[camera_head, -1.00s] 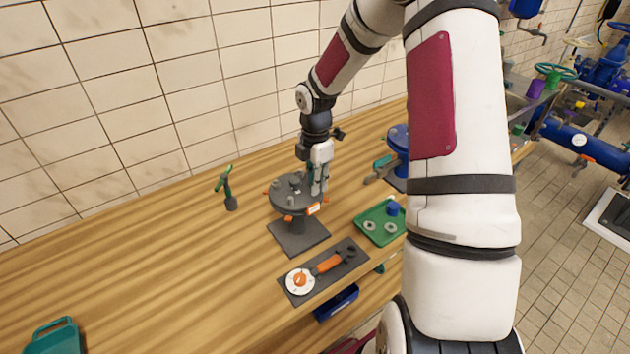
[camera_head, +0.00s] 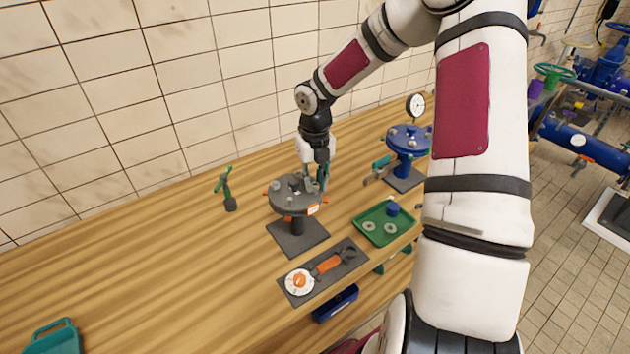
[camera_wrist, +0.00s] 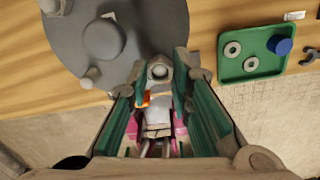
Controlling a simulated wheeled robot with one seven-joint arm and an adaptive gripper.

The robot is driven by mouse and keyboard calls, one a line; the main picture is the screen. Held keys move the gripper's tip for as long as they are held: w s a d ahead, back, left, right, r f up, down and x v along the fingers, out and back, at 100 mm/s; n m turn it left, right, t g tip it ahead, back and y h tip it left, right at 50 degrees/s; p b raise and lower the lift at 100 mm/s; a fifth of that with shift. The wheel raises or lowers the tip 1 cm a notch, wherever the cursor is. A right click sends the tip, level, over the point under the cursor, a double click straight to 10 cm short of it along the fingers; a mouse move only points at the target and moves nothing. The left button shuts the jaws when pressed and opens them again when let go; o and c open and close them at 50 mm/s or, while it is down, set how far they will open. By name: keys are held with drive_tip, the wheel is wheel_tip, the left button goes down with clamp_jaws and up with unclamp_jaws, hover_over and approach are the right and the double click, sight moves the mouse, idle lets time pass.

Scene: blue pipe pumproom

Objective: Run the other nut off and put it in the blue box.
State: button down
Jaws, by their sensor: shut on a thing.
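The grey round flange (camera_head: 290,196) stands on a dark base plate on the bench; in the wrist view its disc (camera_wrist: 60,45) fills the upper left. My gripper (camera_head: 317,187) points down at the flange's right rim. In the wrist view the gripper (camera_wrist: 158,78) has its green-padded fingers on either side of a small grey nut (camera_wrist: 158,70) at the rim. It is shut on this nut; whether the nut is still on its stud cannot be told. The blue box (camera_head: 336,304) is below the bench's front edge.
A green tray (camera_head: 368,234) with two washers and a blue cup is right of the flange. A dark mat (camera_head: 338,279) with an orange-handled wrench lies in front. A blue flange with a gauge (camera_head: 408,140) stands behind right.

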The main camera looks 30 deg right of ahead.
drive_tip(key=shift+n, duration=0.7)
drive_tip(key=shift+r, duration=0.65)
drive_tip(key=shift+r, duration=2.15)
drive_tip(key=shift+s, duration=0.1)
